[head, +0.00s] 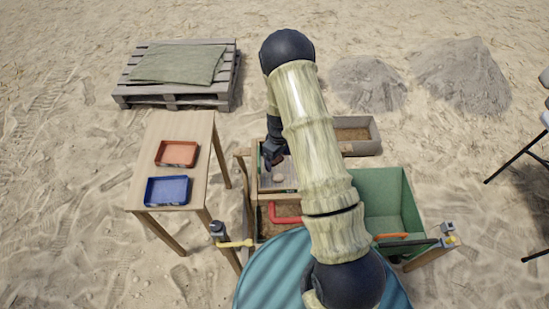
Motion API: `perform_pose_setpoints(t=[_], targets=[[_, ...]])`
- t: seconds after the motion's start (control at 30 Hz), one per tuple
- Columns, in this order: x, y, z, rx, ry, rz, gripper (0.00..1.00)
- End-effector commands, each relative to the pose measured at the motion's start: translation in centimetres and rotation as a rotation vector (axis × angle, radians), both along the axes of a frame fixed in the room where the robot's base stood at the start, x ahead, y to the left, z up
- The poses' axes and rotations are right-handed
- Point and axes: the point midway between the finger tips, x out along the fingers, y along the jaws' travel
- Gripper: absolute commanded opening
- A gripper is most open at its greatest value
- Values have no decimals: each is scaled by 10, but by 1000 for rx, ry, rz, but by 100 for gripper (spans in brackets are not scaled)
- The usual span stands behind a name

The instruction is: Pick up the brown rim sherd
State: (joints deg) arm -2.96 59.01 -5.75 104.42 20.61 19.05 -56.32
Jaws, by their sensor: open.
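My gripper (272,160) is dark and points down over the grey-floored, wood-framed tray (263,184). Its jaws are open, and the fingertips are too small to make out clearly. A small pale pinkish-brown piece (279,177) lies in this tray, just below and right of the gripper. I cannot tell whether it is the brown rim sherd. My arm hides the right part of the tray, and the gripper covers some of its floor.
A wooden table (185,130) at left holds an orange tray (176,154) and a blue tray (167,191). A green bin (380,190) stands right of my arm. A red-handled tool (286,219) lies in front. A pallet (175,98) stands behind; a grey box (376,133) stands at back right.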

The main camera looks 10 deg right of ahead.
Motion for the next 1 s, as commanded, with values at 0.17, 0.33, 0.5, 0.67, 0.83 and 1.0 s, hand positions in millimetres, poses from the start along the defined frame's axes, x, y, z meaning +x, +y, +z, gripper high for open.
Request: perform_pose_setpoints(t=[0.17, 0.33, 0.5, 0.67, 0.83, 1.0], targets=[[0, 0, 0, 0, 0, 0, 80], [0, 0, 0, 0, 0, 0, 71], [0, 0, 0, 0, 0, 0, 37], [0, 0, 0, 0, 0, 0, 32], [0, 0, 2, -1, -1, 0, 32], [1, 0, 11, 0, -1, 0, 32]])
